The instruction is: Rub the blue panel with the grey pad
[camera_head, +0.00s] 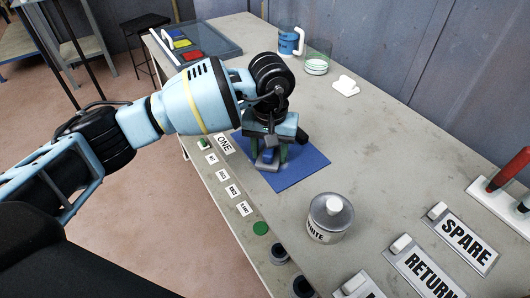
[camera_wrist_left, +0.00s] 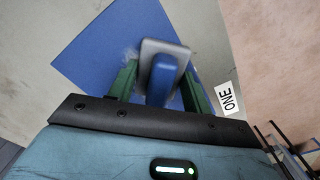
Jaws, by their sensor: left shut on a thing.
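The blue panel (camera_head: 300,170) lies flat on the workbench, and it also shows in the left wrist view (camera_wrist_left: 108,45). My left gripper (camera_head: 268,157) is over the panel's left part, pointing down. Its green fingers are shut on the blue handle of the grey pad (camera_wrist_left: 150,48). In the head view the pad (camera_head: 264,167) is low, at the panel's surface; I cannot tell for certain whether it touches. A pale smudge shows on the panel beside the pad in the wrist view. My right gripper is not in view.
A mug (camera_head: 287,42), a glass (camera_head: 317,58) and a tray of coloured blocks (camera_head: 200,45) are farther back. Label plates, including SPARE (camera_head: 462,238), are at right.

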